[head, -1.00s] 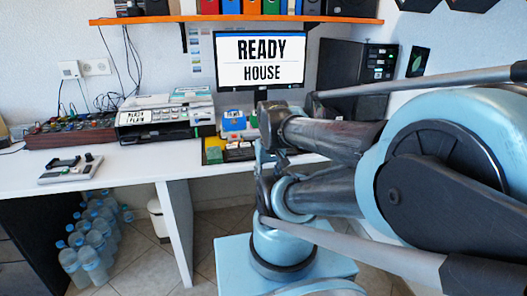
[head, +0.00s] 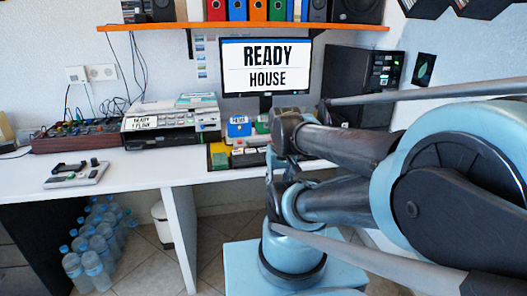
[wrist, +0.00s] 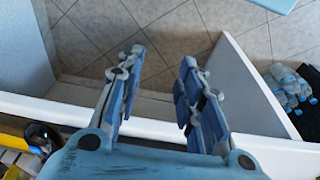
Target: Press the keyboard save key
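The keyboard (head: 250,158) appears as a low dark strip with pale and yellow keys on the white desk, below the monitor (head: 266,66), which reads "READY HOUSE". My arm hides its right side. The save key cannot be told apart at this size. In the wrist view some pale and yellow keys (wrist: 10,157) show at the lower left, beside a dark round thing. My gripper (wrist: 160,62) is open and empty, with floor visible between its fingers, near the desk's white edge. In the head view its fingers cannot be made out behind my arm.
The white desk (head: 110,180) holds a printer-like machine (head: 170,122), a mixer-like box (head: 75,135), a small grey device (head: 77,175) and a blue box (head: 239,127). An orange shelf (head: 180,26) hangs above. Bottles (head: 95,245) and a white bin (head: 160,222) stand below.

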